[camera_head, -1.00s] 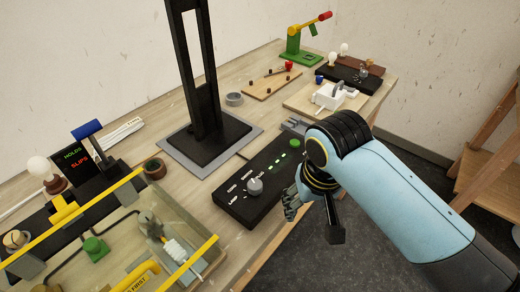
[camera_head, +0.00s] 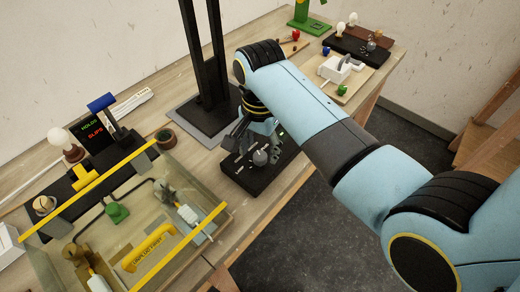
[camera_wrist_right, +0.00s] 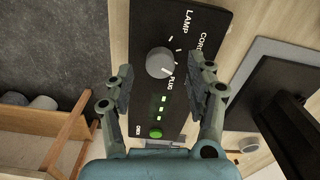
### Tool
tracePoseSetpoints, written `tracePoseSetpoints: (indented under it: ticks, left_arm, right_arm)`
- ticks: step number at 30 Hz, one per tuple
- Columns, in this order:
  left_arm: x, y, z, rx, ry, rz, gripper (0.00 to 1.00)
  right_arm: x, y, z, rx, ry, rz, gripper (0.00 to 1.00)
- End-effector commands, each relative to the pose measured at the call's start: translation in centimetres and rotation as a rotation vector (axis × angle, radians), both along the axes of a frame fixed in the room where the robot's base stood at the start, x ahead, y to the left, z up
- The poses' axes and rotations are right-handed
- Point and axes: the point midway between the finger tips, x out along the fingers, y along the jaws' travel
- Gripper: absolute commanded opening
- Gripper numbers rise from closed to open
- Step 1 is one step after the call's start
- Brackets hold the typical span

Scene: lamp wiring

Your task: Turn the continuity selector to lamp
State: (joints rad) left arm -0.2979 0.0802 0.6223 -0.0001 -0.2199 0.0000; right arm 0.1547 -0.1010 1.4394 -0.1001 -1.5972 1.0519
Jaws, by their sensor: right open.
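The continuity selector is a light grey round knob (camera_head: 260,158) on a black box (camera_head: 248,178) at the table's front edge. In the right wrist view the knob (camera_wrist_right: 159,62) has the labels LAMP, CORD and PLUG around it. A small mark on the knob seems to face the PLUG side, but it is too small to be sure. My right gripper (camera_head: 241,136) is open above the box, partly hidden by my own arm. In the wrist view its fingers (camera_wrist_right: 166,76) stand apart on either side of the box's face, not closed on the knob. My left gripper is out of view.
A black post on a grey-edged base (camera_head: 178,113) stands just behind the box. A clear yellow-edged cover (camera_head: 150,262) lies to the left. A white fixture (camera_head: 340,68) and a black lamp block (camera_head: 345,47) sit at the far right end.

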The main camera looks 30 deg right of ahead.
Motion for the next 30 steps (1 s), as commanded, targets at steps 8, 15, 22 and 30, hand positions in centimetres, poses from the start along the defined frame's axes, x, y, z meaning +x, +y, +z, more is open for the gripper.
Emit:
tracePoseSetpoints:
  ticks: [8, 15, 22, 30]
  left_arm:
    - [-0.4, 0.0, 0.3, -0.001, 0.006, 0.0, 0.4]
    - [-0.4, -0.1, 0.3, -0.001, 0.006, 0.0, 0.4]
    - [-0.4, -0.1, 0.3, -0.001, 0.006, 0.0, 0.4]
    - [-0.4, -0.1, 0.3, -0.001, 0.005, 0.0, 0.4]
  right_arm:
    - [0.0, 0.0, -1.9, 0.0, -0.002, 0.0, 0.55]
    - [0.0, 0.0, -1.9, 0.0, -0.002, 0.0, 0.51]
    - [0.0, 0.0, -1.9, 0.0, -0.002, 0.001, 0.21]
    - [0.0, 0.0, -1.9, 0.0, -0.002, 0.003, 0.0]
